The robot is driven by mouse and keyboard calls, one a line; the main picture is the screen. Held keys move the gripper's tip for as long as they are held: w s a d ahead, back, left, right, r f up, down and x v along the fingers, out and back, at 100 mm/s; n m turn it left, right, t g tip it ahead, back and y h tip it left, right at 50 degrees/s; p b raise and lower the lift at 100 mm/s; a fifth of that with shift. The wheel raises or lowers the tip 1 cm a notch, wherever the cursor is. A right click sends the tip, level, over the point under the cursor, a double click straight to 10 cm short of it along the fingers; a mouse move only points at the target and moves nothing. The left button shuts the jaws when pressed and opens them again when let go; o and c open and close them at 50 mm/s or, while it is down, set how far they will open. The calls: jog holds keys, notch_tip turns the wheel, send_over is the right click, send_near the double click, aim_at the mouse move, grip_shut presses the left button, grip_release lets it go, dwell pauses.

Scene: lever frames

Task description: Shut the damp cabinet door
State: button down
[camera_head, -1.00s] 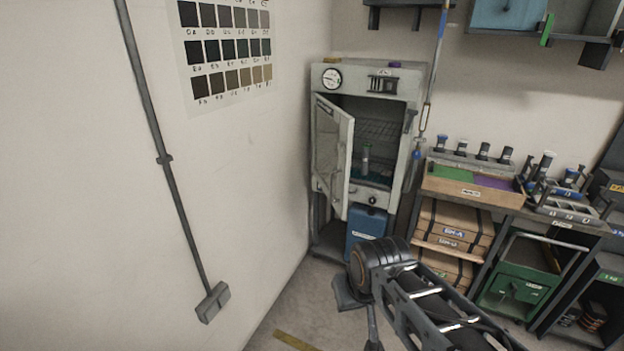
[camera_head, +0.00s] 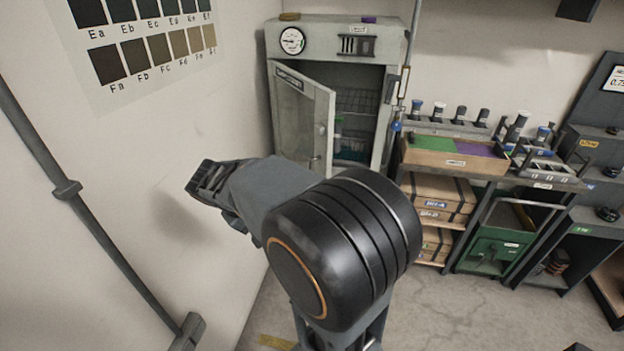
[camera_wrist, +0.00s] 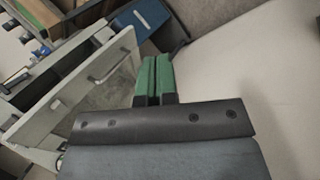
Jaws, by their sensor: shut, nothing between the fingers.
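The damp cabinet (camera_head: 345,46) is a pale grey box against the back wall with a round gauge on top. Its door (camera_head: 306,112), a pale frame with a pane, is hinged at the left and stands ajar, with wire shelves visible inside. My arm covers the door's lower part in the head view. In the wrist view the door (camera_wrist: 62,112) lies at the left, with its bar handle (camera_wrist: 112,68). My gripper (camera_wrist: 155,62), with green fingers, is shut and empty to the right of the handle. I cannot tell whether it touches the door.
The left wall (camera_head: 130,140) is close to my arm. A bench holding a wooden tray (camera_head: 445,158) and bottles stands right of the cabinet, with a green cart (camera_head: 490,250) below. A blue box (camera_wrist: 140,18) shows in the wrist view. Floor (camera_head: 430,310) is open in front.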

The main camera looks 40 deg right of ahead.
jog(key=w+d+f+m+g+h+b, duration=0.1)
jog(key=w+d+f+g+h+b, duration=0.2)
jog(key=w+d+h, duration=0.55)
jog(key=m+g+h, duration=0.1)
jog(key=h, duration=0.2)
send_near(324, 173)
jog(key=p+x, duration=0.2)
jog(key=x, duration=0.5)
jog(key=shift+s+d+r, duration=0.15)
jog(key=shift+s+d, duration=0.05)
